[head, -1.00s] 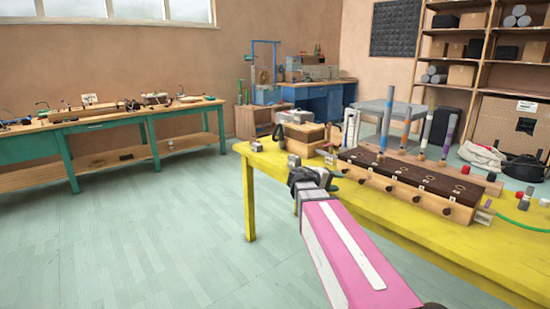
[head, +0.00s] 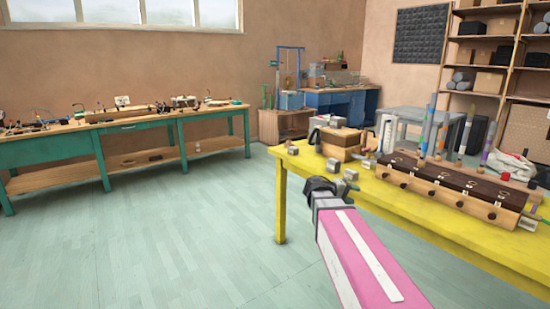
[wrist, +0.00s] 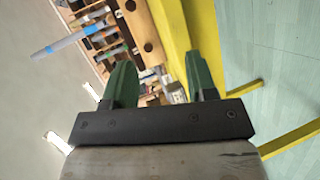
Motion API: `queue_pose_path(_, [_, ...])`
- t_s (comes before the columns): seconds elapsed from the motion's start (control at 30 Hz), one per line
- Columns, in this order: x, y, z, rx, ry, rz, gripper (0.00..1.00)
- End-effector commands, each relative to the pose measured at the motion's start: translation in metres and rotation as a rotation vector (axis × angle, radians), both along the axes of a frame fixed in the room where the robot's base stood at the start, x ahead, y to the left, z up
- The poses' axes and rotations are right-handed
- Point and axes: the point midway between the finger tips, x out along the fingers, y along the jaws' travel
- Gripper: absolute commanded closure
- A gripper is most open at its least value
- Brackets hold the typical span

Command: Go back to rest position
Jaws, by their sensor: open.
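My gripper (wrist: 160,80) is open, with its two green fingers apart and nothing between them in the wrist view. In the head view my gripper (head: 335,187) is at the end of my pink arm, in front of the left end of the yellow table (head: 440,230). Its fingers are small and partly hidden there. The yellow table also shows in the wrist view (wrist: 172,25), tilted, beyond the fingers.
On the yellow table stand a wooden box with a dark top and knobs (head: 450,200), several upright tubes and a smaller wooden box (head: 340,143). A green-legged bench (head: 110,137) stands at the left. The floor (head: 190,220) between is clear.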

Motion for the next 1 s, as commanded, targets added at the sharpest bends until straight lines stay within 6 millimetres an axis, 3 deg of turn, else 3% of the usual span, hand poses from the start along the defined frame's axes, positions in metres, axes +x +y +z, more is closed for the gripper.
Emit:
queue_pose_path(0.27, [-0.019, 0.002, -0.043, 0.154, 0.046, -0.008, 0.48])
queue_pose_path(0.57, [-0.058, 0.019, -0.117, 0.456, 0.122, -0.031, 0.48])
queue_pose_path(0.8, [-0.113, 0.061, -0.194, 0.870, 0.190, -0.081, 0.48])
queue_pose_path(1.0, [-0.146, 0.097, -0.226, 1.146, 0.207, -0.126, 0.48])
